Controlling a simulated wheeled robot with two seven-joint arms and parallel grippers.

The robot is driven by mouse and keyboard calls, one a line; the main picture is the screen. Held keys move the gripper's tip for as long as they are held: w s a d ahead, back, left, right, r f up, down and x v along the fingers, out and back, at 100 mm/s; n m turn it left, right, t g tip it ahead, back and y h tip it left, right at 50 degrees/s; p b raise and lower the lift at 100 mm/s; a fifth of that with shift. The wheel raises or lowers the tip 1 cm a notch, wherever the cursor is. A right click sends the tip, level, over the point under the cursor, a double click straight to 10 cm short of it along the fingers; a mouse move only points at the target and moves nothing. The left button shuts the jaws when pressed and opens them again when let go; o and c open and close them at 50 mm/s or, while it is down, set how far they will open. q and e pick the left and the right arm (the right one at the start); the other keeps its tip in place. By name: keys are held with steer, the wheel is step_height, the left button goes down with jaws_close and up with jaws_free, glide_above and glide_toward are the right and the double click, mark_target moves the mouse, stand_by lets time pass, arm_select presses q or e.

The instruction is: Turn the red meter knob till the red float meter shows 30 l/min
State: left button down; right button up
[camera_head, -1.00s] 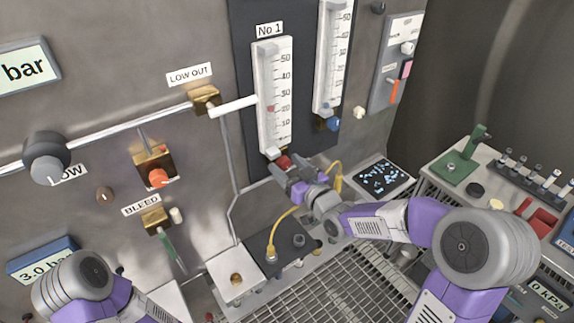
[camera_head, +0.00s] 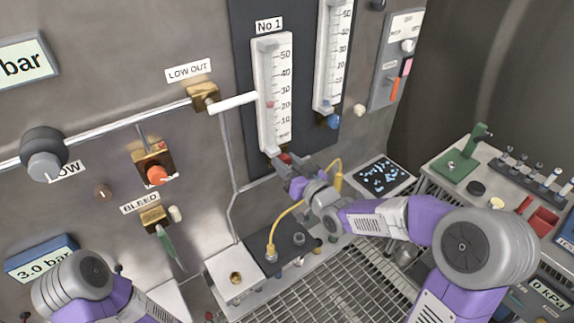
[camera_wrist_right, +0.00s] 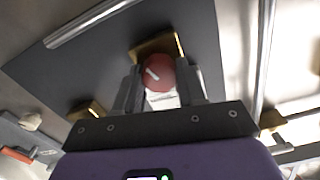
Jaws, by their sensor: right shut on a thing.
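The red meter knob (camera_head: 285,157) sits at the foot of the white No 1 float meter (camera_head: 272,75). My right gripper (camera_head: 280,160) is shut on the knob. In the right wrist view the round red knob (camera_wrist_right: 157,72), with a white mark tilted on its face, sits between the two fingers of the gripper (camera_wrist_right: 160,90). The red float (camera_head: 269,104) stands at or slightly above the 20 mark, below 30. My left arm shows at the lower left, but its gripper is out of view.
A second float meter (camera_head: 332,55) with a blue knob (camera_head: 333,122) stands to the right. A white lever (camera_head: 234,104) under LOW OUT reaches close to the meter's left edge. A yellow hose (camera_head: 290,212) curves below my right gripper.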

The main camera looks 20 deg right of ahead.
steer(key=shift+m, duration=0.7)
steer(key=o, duration=1.1)
steer(key=shift+c, duration=0.2)
steer(key=v, duration=0.7)
steer(key=shift+s, duration=0.25)
steer(key=shift+d, duration=0.1)
